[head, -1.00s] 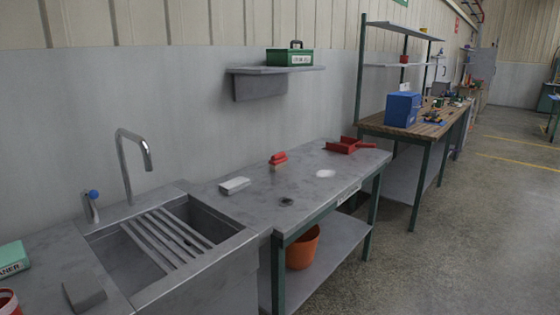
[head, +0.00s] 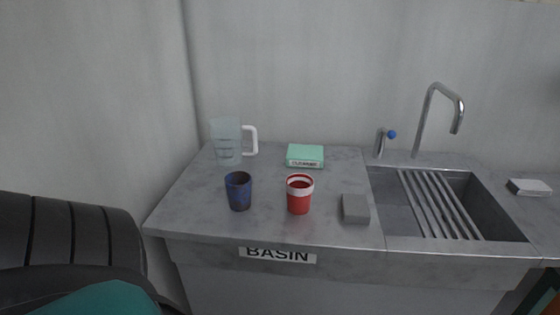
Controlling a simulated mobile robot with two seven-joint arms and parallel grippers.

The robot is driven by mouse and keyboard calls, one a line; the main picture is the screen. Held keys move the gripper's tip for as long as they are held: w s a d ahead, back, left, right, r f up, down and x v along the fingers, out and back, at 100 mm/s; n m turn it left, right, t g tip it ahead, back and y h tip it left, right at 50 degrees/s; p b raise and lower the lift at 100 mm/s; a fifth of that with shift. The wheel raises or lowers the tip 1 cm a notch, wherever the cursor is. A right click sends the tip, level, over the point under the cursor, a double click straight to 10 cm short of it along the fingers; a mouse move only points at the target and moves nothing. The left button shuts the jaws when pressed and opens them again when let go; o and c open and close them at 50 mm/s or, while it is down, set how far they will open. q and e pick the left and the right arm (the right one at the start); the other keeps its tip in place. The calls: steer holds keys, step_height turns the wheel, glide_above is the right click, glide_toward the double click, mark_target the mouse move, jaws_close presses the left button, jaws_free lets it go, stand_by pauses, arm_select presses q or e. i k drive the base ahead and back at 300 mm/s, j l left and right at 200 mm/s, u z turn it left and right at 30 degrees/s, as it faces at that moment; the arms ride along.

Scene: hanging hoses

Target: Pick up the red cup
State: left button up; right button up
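The red cup (head: 299,202) stands upright on the grey counter, near its front edge. It has a white band below its rim. A dark blue cup (head: 239,191) stands to its left, a short gap away. A grey block (head: 355,209) lies to its right. Neither of my grippers shows in the head view, and nothing touches the red cup.
Behind the cups are a clear jug (head: 226,142) with a white handle and a green cleaner box (head: 305,156). To the right are a tap (head: 431,112) and a slatted sink (head: 492,208). The counter's (head: 190,205) left side is clear.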

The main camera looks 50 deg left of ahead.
mark_target(299, 187)
steer(key=u, duration=1.45)
steer(key=l, duration=0.3)
steer(key=i+l, duration=0.1)
steer(key=l, duration=0.2)
steer(key=l+u, duration=0.15)
steer(key=u, duration=0.2)
steer(key=l+u, duration=0.1)
steer(key=u, duration=0.2)
steer(key=l+u, duration=0.15)
steer(key=u, duration=0.2)
